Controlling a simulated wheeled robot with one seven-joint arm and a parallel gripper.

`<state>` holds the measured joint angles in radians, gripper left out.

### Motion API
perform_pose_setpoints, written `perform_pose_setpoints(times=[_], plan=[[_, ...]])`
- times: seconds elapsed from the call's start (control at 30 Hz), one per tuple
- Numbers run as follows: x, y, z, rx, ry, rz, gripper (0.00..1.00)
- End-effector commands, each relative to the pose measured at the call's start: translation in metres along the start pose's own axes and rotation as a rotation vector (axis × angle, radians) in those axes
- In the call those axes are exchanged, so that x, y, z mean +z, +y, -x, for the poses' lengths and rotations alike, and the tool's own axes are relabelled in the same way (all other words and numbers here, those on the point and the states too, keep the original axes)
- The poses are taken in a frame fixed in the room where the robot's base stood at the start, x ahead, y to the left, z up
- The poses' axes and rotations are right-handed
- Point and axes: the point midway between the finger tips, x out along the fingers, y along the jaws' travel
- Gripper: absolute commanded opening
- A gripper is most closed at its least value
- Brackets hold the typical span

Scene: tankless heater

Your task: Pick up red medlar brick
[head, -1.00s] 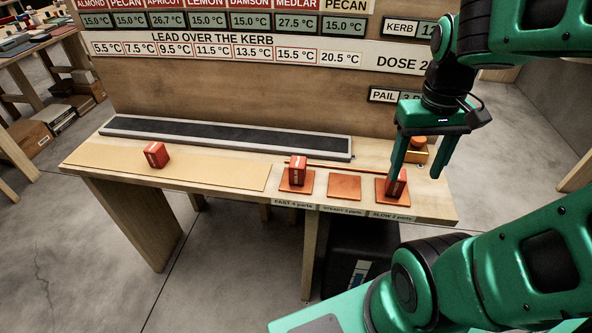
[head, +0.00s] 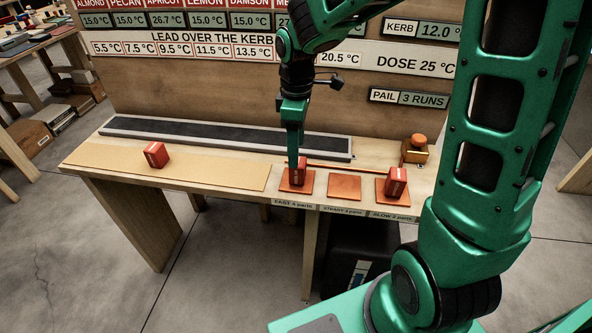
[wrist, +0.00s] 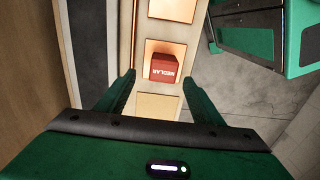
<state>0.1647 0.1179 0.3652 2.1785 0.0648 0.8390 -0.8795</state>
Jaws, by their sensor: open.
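The red medlar brick (head: 299,172) sits on the left orange pad (head: 284,187), the one labelled FAST. In the wrist view the medlar brick (wrist: 163,67) shows its MEDLAR label and lies just ahead of the fingertips, between their lines. My gripper (head: 292,160) points down at this brick, its visible finger overlapping the brick's top left in the head view. In the wrist view my gripper (wrist: 158,77) is open and empty, one finger to each side. I cannot tell the exact height of the fingertips over the pad.
Another red brick (head: 396,182) is on the right pad, SLOW; the middle pad (head: 345,188) is empty. A third red brick (head: 155,155) lies on the tan mat (head: 215,176). A dark belt (head: 220,136) runs behind. An orange button (head: 417,140) stands at the back right.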

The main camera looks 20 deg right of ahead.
Motion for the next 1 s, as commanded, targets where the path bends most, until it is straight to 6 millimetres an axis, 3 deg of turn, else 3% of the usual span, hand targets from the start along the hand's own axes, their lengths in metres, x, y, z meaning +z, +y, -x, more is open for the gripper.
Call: perform_pose_setpoints(times=[0.1, 0.37, 0.63, 0.97, 1.0], plan=[[0.001, -0.001, -0.016, -0.002, -0.002, -0.002, 0.61], [0.002, -0.002, -0.034, -0.002, -0.003, -0.003, 0.61], [0.004, -0.005, -0.070, -0.002, -0.002, -0.004, 0.61], [0.004, -0.005, -0.077, 0.001, -0.001, -0.004, 0.61], [0.004, -0.005, -0.077, 0.001, -0.001, -0.004, 0.56]])
